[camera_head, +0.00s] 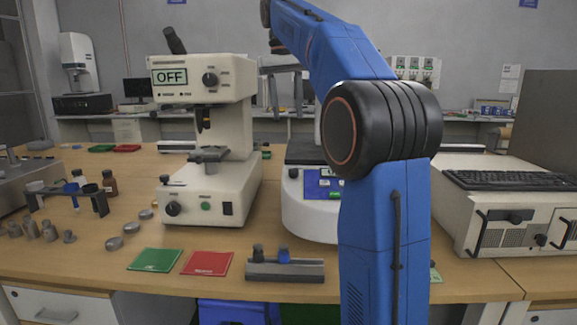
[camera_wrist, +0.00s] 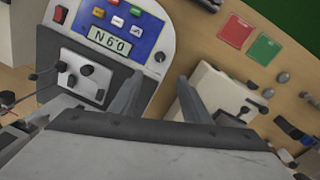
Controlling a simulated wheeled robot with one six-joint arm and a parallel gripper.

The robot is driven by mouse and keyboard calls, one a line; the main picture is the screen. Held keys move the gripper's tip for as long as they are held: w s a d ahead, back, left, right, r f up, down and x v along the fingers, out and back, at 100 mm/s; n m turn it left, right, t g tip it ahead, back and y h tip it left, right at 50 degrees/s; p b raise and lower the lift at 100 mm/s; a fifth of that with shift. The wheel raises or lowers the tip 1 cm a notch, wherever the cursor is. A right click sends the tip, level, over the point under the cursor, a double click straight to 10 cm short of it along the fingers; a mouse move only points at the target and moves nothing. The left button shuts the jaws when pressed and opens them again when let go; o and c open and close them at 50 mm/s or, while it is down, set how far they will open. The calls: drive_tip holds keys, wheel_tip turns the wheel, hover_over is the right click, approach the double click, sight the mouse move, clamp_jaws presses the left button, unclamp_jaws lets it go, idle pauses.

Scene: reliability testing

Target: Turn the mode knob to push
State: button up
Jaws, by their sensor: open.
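A tester with a blue control panel (camera_wrist: 112,40) stands on the bench, its display (camera_wrist: 109,40) reading 6.0 N, upside down in the wrist view. I cannot tell which control is the mode knob, and no push mark is readable. In the head view my arm hides much of this tester; part of its blue panel (camera_head: 322,184) shows. My gripper (camera_wrist: 158,78) is open and empty, its fingers apart and clear of the panel.
A cream machine (camera_head: 205,190) with an OFF display and a black dial (camera_head: 210,79) stands left of the blue-panel tester. Green (camera_head: 155,260) and red (camera_head: 207,263) cards and a grey block (camera_head: 285,269) lie in front. A keyboard (camera_head: 510,180) on a cream unit is at right.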

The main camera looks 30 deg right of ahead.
sight(294, 170)
drive_tip(key=f, duration=0.5)
drive_tip(key=d+f, duration=0.1)
drive_tip(key=f, duration=1.1)
drive_tip(key=shift+s+d, duration=0.25)
drive_tip(key=c, duration=1)
drive_tip(key=shift+c, duration=0.2)
drive_tip(key=shift+m, duration=0.3)
drive_tip(key=m+y, duration=0.1)
drive_tip(key=m, duration=0.4)
drive_tip(key=shift+s+d+r+t, duration=0.1)
drive_tip(key=shift+d+t, duration=0.05)
drive_tip(key=shift+t, duration=0.25)
drive_tip(key=m+t+y, duration=0.1)
drive_tip(key=m, duration=0.4)
drive_tip(key=shift+s+m, duration=0.1)
drive_tip(key=shift+m, duration=0.3)
